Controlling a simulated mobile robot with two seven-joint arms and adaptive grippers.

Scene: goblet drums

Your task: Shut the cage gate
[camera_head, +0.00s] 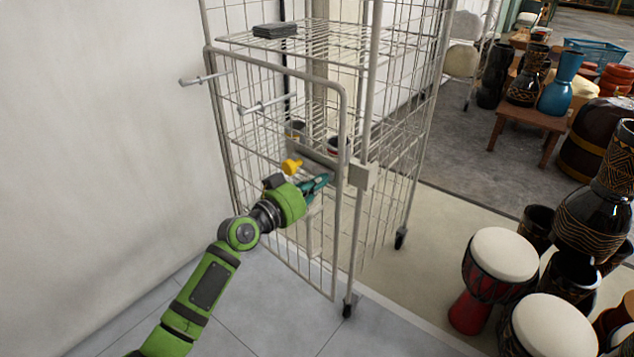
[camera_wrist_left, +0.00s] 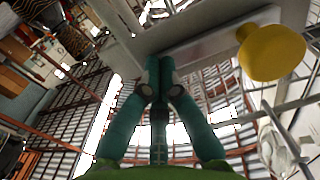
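The wire cage gate (camera_head: 277,68) is a grey framed mesh panel at the front of the tall wire cage (camera_head: 410,130). Its right edge is close to the cage's front post; I cannot tell if a small gap remains. A latch plate (camera_head: 315,157) with a yellow knob (camera_head: 291,166) is on the gate beside a grey block (camera_head: 362,176) at the post. My left gripper (camera_head: 322,181) is just below the plate, in front of the gate. In the left wrist view its teal fingertips (camera_wrist_left: 160,66) meet, with nothing visible between, close to the plate (camera_wrist_left: 205,48). The yellow knob (camera_wrist_left: 270,52) is to their right. My right gripper is out of view.
Two pale rods (camera_head: 267,104) stick out near the gate's upper left. A white wall is on the left. Goblet drums (camera_head: 500,262) crowd the lower right, and a wooden bench (camera_head: 527,118) holds more behind. Tiled floor in front of the cage is clear.

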